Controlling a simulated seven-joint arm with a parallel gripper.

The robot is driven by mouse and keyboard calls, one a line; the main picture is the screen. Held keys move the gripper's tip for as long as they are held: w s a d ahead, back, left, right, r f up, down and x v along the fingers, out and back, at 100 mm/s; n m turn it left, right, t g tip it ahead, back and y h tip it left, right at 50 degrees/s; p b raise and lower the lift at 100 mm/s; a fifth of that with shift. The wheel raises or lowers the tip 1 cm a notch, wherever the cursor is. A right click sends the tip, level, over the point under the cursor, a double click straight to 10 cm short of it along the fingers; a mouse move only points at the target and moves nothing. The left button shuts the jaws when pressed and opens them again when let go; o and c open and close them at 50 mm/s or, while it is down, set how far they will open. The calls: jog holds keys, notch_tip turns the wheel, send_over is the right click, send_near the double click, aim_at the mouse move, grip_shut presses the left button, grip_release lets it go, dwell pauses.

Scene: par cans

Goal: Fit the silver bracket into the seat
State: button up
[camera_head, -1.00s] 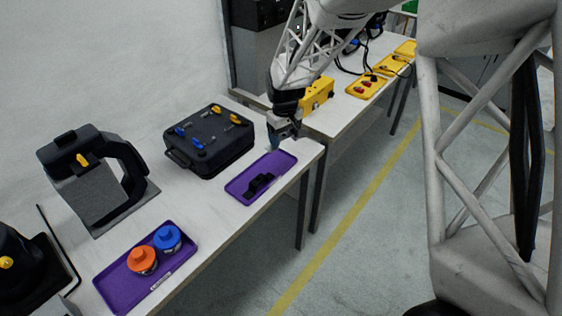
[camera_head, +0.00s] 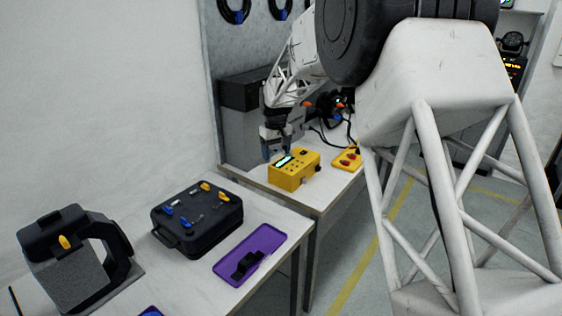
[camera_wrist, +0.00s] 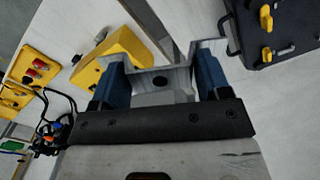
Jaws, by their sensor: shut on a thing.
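My gripper (camera_head: 276,152) is raised above the back table, just left of and behind a yellow box. In the wrist view my gripper (camera_wrist: 158,85) has its two blue fingers shut on the silver bracket (camera_wrist: 176,82). The bracket is a grey angular piece with a dark hole, held between the fingers. In the head view the bracket is too small to make out. I cannot tell which thing here is the seat.
The yellow box (camera_head: 295,172) and a yellow plate with a red part (camera_head: 347,160) stand on the back table. On the front table are a black case (camera_head: 197,222), a purple tray (camera_head: 262,240) with a black part, and a black arched fixture (camera_head: 118,243).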

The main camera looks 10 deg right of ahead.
jog(key=a+n, duration=0.5)
jog(key=a, duration=0.2)
jog(key=n, duration=1.8)
send_over(186, 213)
jog(key=shift+f, duration=2.9)
jog(key=shift+f, duration=0.15)
jog(key=shift+f, duration=3.1)
jog(key=shift+f, duration=0.8)
